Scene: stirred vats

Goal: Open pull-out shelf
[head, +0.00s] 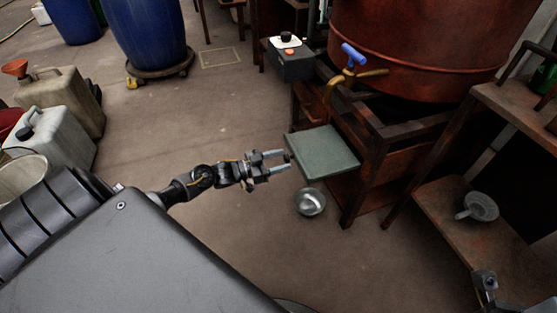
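The pull-out shelf (325,152) is a flat grey-green panel. It sticks out to the left from the rusty stand under the red vat (415,45). My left gripper (285,161) is at the shelf's left edge, with its two fingers spread apart and pointing at the edge. A small dark part shows at that edge near the fingertips; I cannot tell whether the fingers touch it. A dark part of my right arm (487,285) shows at the lower right; its fingers are not clear.
A metal bowl (310,202) is on the floor below the shelf. A blue-handled tap (354,55) and a grey control box (290,60) are above it. A rusty side table (465,225) holds a metal strainer (478,207). Jerrycans (55,140) stand left. The middle floor is clear.

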